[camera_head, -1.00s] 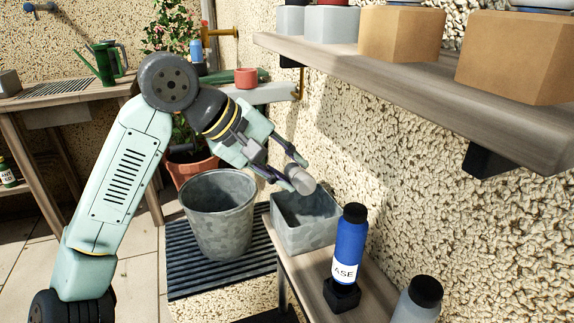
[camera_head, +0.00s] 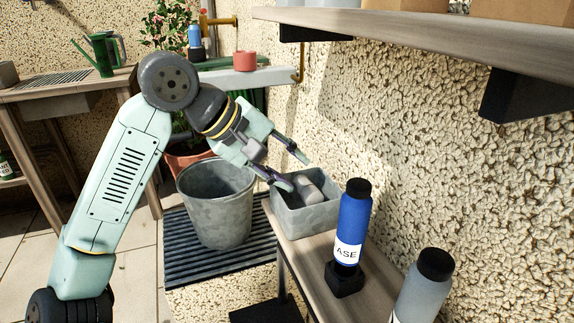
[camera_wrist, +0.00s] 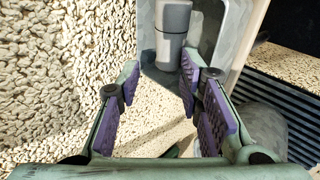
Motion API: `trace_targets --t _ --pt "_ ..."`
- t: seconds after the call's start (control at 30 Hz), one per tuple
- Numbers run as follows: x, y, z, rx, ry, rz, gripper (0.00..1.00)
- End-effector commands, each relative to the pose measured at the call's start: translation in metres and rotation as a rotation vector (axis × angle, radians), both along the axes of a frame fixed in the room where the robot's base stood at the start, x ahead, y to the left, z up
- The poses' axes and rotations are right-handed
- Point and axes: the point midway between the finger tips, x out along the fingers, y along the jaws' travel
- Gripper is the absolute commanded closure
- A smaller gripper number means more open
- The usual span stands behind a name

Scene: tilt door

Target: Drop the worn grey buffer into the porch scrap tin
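The worn grey buffer (camera_head: 305,188), a short grey cylinder, lies tilted inside a rectangular grey metal tin (camera_head: 307,220). The tin stands on a narrow wooden bench against the wall. My gripper (camera_head: 293,171) is just above the tin's left side, its fingers spread and empty. In the wrist view the buffer (camera_wrist: 172,32) shows beyond the open fingers of my gripper (camera_wrist: 160,78), inside the tin's walls (camera_wrist: 232,40). The buffer's lower end is partly hidden by a finger in the head view.
A round metal bucket (camera_head: 218,210) stands on a ribbed dark mat (camera_head: 180,252) left of the tin. A blue bottle (camera_head: 352,225) and a grey bottle (camera_head: 423,288) stand in front of it on the bench (camera_head: 308,262). A wooden shelf (camera_head: 420,32) overhangs at upper right.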

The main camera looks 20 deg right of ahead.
Motion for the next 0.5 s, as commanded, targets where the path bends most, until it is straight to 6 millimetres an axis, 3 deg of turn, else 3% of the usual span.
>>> trace_targets --t 0.2,0.5 --pt "0.0 0.0 0.0 0.0 0.0 0.0 0.51" --pt "0.0001 0.001 0.001 0.0 -0.001 0.001 0.51"
